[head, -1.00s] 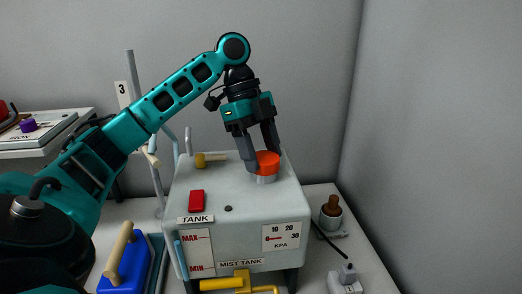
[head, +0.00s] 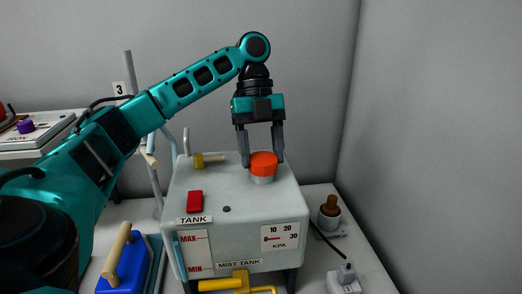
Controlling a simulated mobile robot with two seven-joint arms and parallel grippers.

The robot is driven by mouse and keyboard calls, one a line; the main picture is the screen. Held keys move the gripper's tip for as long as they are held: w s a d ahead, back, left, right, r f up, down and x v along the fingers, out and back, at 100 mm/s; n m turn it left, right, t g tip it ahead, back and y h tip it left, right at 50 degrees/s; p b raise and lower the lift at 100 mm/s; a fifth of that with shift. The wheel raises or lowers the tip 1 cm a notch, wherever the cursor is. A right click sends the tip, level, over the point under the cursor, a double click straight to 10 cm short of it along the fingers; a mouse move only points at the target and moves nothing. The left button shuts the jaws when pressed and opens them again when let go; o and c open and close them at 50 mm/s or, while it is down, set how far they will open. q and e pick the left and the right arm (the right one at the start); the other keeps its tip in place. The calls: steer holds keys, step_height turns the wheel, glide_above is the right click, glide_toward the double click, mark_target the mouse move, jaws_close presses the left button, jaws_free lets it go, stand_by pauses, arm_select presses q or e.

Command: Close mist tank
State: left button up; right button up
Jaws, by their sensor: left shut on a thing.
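The mist tank (head: 238,228) is a pale grey box with TANK and MIST TANK labels, standing in the middle of the head view. An orange cap (head: 263,164) sits on a short silver neck (head: 262,180) on its top. My left gripper (head: 262,160) points straight down over the cap, with one finger on each side, and is shut on it. The cap looks level on the neck; whether it is fully seated I cannot tell. My right gripper is not in view.
On the tank's top are a red block (head: 195,201) and a yellow valve (head: 208,160). A yellow pipe fitting (head: 240,281) is at its lower front. A brown-topped cup (head: 329,211) and a white plug-like part (head: 345,279) stand right. A blue block with a handle (head: 126,263) stands left.

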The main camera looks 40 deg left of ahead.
arm_select(q)
steer(key=shift+m+g+y, duration=0.3)
steer(key=shift+m+g, duration=0.1)
steer(key=shift+m, duration=0.8)
steer(key=shift+d, duration=0.1)
steer(key=shift+w+m+y, duration=0.1)
steer(key=shift+m+y, duration=0.2)
steer(key=shift+m, duration=0.5)
steer(key=m+g+y, duration=0.1)
steer(key=m, duration=0.2)
steer(key=shift+d+m, duration=0.1)
steer(key=shift+m, duration=0.2)
steer(key=shift+f, duration=0.1)
steer(key=o, duration=1.1)
steer(key=shift+o, duration=0.4)
